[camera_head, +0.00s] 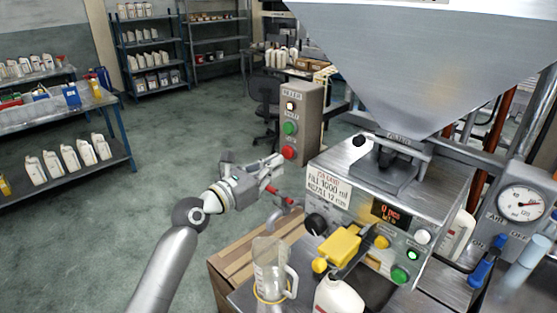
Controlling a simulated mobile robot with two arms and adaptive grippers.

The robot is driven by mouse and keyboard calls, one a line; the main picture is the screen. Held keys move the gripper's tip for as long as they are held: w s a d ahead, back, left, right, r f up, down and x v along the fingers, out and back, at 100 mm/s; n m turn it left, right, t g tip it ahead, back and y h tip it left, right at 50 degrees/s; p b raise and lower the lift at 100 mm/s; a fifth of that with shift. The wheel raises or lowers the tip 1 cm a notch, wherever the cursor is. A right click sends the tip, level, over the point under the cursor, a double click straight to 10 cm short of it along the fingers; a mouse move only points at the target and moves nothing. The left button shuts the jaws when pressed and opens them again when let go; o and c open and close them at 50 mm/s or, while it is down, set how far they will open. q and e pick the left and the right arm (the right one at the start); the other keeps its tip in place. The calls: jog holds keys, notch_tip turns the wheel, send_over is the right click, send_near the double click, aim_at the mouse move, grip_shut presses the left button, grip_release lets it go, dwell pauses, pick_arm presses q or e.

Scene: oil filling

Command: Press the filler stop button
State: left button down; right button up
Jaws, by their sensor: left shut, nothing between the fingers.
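The filler control box (312,118) is a grey upright box labelled FILLER. On its face are a white light (290,106), a green button (290,128) and, lowest, a red button (288,152), which looks like the stop button. My left gripper (279,160) is shut and empty. Its tips are just left of and below the red button, very close to it. I cannot tell whether they touch it. The right gripper is not in view.
The filling machine (340,165) with its large hopper (425,60) stands to the right. A clear jug (270,265) and a white bottle (338,298) are below, near the yellow clamp (340,245). Shelves with bottles stand at left and back; open floor lies between.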

pick_arm(q)
jog(key=shift+x, duration=1)
